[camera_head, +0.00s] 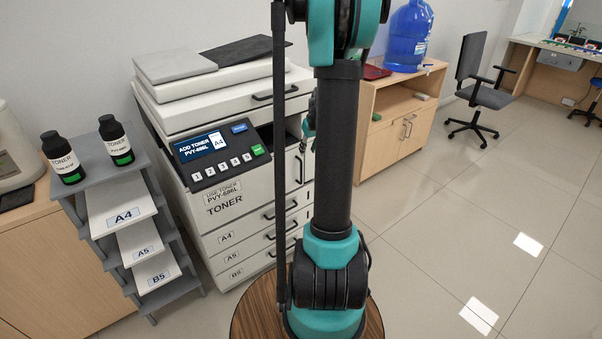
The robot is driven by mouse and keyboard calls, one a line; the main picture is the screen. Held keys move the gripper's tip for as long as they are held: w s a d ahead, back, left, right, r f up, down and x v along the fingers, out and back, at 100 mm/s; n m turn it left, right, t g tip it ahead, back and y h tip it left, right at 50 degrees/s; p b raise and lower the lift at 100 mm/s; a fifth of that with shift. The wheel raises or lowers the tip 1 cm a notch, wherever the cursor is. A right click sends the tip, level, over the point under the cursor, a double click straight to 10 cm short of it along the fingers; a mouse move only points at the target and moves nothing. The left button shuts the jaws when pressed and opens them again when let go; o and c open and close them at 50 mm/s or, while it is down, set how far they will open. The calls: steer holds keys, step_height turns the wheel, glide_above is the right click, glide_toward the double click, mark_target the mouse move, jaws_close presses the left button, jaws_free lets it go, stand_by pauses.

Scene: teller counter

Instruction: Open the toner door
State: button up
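The toner door (240,205) is the pale front panel of the printer, labelled "TONER" and "USE TONER PVY-686L". It looks closed, flush with the front. A dark vertical handle (299,168) shows near its right edge, just left of my arm. The printer screen (203,145) reads "ADD TONER PVY-686L" and "A4". My arm stands upright in front and covers the printer's right edge. A small teal and dark part, perhaps of my gripper, shows beside the arm above the handle. Its fingers are mostly hidden, and I cannot tell whether they are open.
Two toner bottles (64,160) (116,142) stand on a grey stepped rack (90,175) with paper trays A4, A5 and B5, left of the printer. Paper drawers (255,240) lie below the door. A wooden cabinet (385,150) stands right.

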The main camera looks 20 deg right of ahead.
glide_above(301, 182)
steer(key=f, duration=1.5)
steer(key=shift+w+d+f, duration=0.1)
steer(key=shift+w+f, duration=0.15)
steer(key=shift+f, duration=0.15)
steer(key=shift+c, duration=0.5)
jaws_close()
